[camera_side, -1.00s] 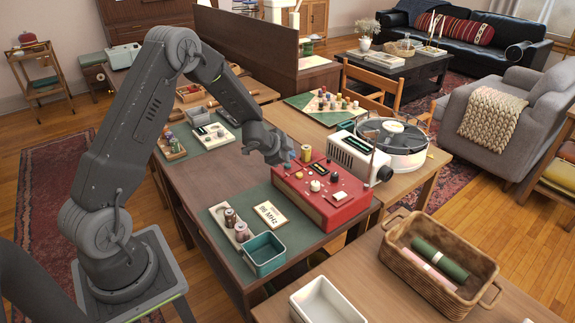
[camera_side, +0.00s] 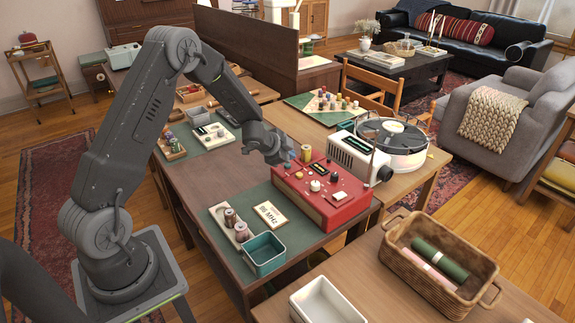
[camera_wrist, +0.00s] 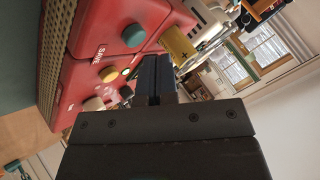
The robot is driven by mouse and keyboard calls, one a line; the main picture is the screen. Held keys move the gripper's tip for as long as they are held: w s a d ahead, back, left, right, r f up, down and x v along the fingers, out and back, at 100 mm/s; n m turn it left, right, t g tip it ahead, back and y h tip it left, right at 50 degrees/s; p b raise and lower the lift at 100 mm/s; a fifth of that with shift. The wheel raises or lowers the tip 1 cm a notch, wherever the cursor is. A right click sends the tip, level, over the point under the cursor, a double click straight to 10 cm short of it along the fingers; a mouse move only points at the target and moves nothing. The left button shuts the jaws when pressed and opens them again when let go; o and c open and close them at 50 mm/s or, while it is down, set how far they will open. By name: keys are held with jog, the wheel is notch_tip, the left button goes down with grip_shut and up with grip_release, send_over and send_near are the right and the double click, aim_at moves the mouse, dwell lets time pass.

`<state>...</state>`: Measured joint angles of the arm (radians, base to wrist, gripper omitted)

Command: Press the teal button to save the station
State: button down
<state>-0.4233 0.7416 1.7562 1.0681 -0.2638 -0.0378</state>
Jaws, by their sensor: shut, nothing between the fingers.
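The red console (camera_side: 330,205) sits on the green mat on the table, and its top face with controls fills the left of the wrist view (camera_wrist: 75,75). The round teal button (camera_wrist: 133,35) is on that face, near a "SAVE" label. I cannot make out the teal button in the side view. My gripper (camera_side: 286,158) is shut and empty, at the console's back left edge. In the wrist view its fingertips (camera_wrist: 156,60) appear just below and right of the teal button, between it and a yellow cylinder (camera_wrist: 178,43). I cannot tell whether they touch anything.
A yellow knob (camera_wrist: 109,73) and a cream knob (camera_wrist: 93,104) are near the fingers. A white device (camera_side: 352,155) stands behind the console. A teal bin (camera_side: 264,255) and a "MHz" card (camera_side: 271,215) lie to its front left. Bare tabletop (camera_side: 215,170) is left of the gripper.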

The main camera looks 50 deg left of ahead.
aim_at(288, 166)
jog(key=shift+f, duration=0.1)
dwell(0.7)
jog(key=shift+f, duration=0.3)
jog(key=shift+f, duration=0.4)
dwell(0.7)
jog(key=shift+r, duration=0.85)
jog(key=shift+r, duration=2.5)
jog(key=shift+r, duration=0.1)
